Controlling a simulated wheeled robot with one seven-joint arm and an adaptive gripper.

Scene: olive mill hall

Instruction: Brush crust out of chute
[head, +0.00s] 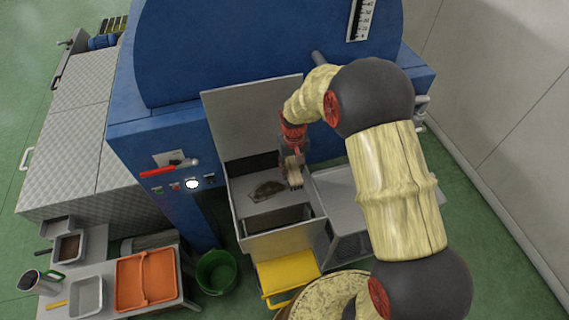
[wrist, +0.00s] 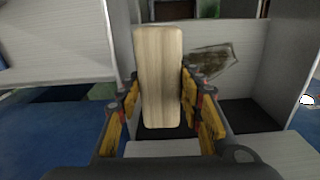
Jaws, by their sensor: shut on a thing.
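My gripper (head: 291,153) is shut on the pale wooden back of a brush, which fills the middle of the wrist view (wrist: 158,75). In the head view the brush (head: 294,175) hangs below the gripper, inside the open metal chute (head: 240,212) on the front of the blue machine. I cannot tell whether its bristles touch the chute floor. A dark brown crust patch (head: 267,190) lies on the chute floor to the left of the brush. It also shows in the wrist view (wrist: 212,62), just right of the brush.
The raised lid (head: 240,115) stands behind the chute. A yellow bin (head: 288,272) is below the chute front and a green bucket (head: 216,271) is to its left. A bench with an orange tray (head: 146,278) stands lower left. A grey side table (head: 340,200) is to the right.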

